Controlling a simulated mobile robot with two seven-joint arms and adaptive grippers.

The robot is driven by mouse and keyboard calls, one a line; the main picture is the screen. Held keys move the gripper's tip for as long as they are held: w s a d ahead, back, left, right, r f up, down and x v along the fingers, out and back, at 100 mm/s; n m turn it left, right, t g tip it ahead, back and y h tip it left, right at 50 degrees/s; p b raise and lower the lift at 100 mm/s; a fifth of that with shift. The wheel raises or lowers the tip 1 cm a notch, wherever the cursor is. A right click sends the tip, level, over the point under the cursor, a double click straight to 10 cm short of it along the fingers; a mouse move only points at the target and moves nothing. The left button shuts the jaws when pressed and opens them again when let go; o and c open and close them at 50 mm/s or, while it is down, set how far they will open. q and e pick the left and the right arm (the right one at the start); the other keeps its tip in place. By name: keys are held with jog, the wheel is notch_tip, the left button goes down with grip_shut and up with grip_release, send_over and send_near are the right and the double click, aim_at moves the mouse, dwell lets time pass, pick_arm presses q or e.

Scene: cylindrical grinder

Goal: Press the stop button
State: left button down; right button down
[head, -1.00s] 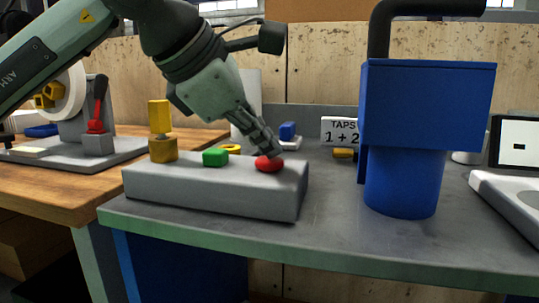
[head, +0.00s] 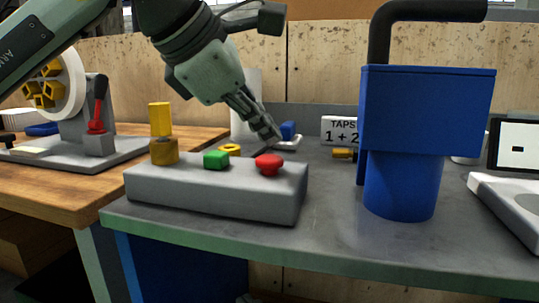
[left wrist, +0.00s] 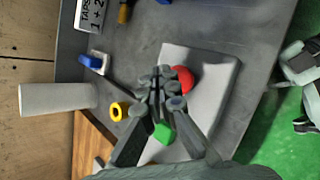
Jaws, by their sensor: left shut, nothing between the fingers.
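The red mushroom-shaped button (head: 269,164) sits at the right end of a grey control box (head: 215,194), beside a green button (head: 216,159). My left gripper (head: 273,138) is shut and empty, with its fingertips above and apart from the red button. In the left wrist view the shut fingertips (left wrist: 162,88) show beside the red button (left wrist: 184,80), and the fingers partly cover the green button (left wrist: 163,133).
A yellow knob (head: 161,120) rises at the box's left end. A large blue machine housing (head: 425,110) with a dark pipe stands to the right. A "TAPS 1 + 2" sign (head: 340,130) stands behind. Bare grey bench lies between box and housing.

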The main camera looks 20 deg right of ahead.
aim_at(266, 159)
pick_arm(q)
jog(key=shift+r+p, duration=1.2)
jog(key=shift+r, duration=1.1)
jog(key=shift+f, duration=0.1)
